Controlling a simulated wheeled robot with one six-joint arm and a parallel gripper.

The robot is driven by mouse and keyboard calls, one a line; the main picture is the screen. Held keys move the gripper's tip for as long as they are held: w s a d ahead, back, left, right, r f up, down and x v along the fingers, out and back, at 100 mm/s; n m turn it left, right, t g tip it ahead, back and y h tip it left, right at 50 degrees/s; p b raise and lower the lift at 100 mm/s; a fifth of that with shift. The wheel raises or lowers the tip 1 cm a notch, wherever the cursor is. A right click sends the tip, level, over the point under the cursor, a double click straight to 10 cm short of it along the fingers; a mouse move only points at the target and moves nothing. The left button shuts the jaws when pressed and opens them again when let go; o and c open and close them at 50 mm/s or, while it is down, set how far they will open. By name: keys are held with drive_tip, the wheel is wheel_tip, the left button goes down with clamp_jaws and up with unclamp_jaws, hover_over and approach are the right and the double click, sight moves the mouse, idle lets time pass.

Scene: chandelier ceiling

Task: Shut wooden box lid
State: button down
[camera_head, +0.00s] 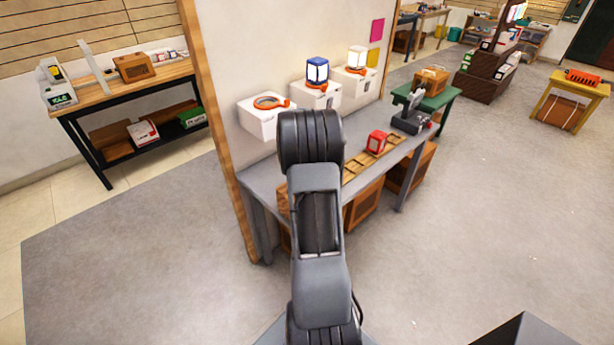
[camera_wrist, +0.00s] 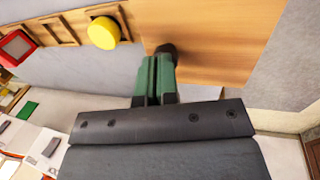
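A flat light-wood panel (camera_wrist: 225,35) fills the upper right of the wrist view. I take it for the wooden box's lid, but the box body does not show clearly. My gripper (camera_wrist: 163,52) has green fingers with dark tips, close together with nothing visible between them. The tips overlap the panel's left edge in the wrist view; I cannot tell whether they touch it. In the head view my own arm hides the gripper and the panel.
The grey bench (camera_head: 262,180) runs along the partition. Wooden crates (camera_head: 362,207) stand beneath it. The floor to the right (camera_head: 500,220) is open.

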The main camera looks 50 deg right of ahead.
drive_tip(key=shift+s+f, duration=0.15)
drive_tip(key=shift+f, duration=0.05)
drive_tip(key=shift+r+p, duration=0.35)
drive_tip(key=shift+r, duration=0.15)
drive_tip(key=d+v, duration=0.3)
drive_tip(key=v, duration=1)
drive_tip(key=shift+r, duration=0.4)
drive_tip(key=shift+d, duration=0.1)
